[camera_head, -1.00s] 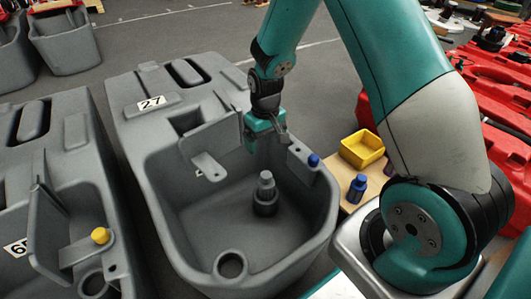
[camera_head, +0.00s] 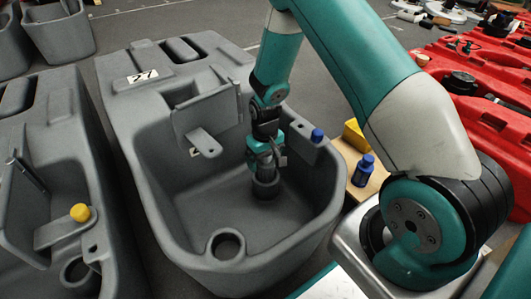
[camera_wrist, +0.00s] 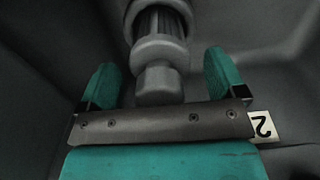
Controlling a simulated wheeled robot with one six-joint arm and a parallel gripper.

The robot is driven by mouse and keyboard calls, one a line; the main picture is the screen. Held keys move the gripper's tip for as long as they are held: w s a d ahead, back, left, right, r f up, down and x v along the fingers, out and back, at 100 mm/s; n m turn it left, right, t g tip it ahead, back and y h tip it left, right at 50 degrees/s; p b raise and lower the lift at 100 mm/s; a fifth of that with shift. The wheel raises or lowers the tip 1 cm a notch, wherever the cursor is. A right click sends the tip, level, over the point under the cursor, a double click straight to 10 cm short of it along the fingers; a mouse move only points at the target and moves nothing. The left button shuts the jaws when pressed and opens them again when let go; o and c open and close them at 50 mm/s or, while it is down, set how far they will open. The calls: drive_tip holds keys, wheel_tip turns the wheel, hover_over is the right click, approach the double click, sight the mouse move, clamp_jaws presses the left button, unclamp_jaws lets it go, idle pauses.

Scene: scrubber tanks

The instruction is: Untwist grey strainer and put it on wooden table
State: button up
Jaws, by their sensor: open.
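The grey strainer (camera_wrist: 158,50) stands in a round grey socket (camera_head: 265,188) on the floor of the grey tank (camera_head: 185,240) labelled 27. My gripper (camera_head: 265,163) is inside the tank above the socket and hides most of the strainer in the head view. In the wrist view my gripper (camera_wrist: 160,85) is open. Its two green fingers stand on either side of the strainer's knob, with a gap visible on each side. The wooden table (camera_head: 376,183) is to the right of the tank, partly hidden by my arm.
A blue bottle (camera_head: 364,170) and a yellow bin (camera_head: 356,135) are on the table. A hinged grey flap (camera_head: 207,110) stands at the tank's back. Another tank with a yellow cap (camera_head: 80,212) is at left.

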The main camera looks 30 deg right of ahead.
drive_tip(key=shift+f, duration=0.35)
drive_tip(key=shift+c, duration=0.5)
drive_tip(key=c, duration=1)
drive_tip(key=shift+r, duration=0.1)
drive_tip(key=shift+n+p, duration=0.45)
drive_tip(key=shift+n, duration=0.05)
drive_tip(key=shift+n+p, duration=0.4)
drive_tip(key=shift+n, duration=0.6)
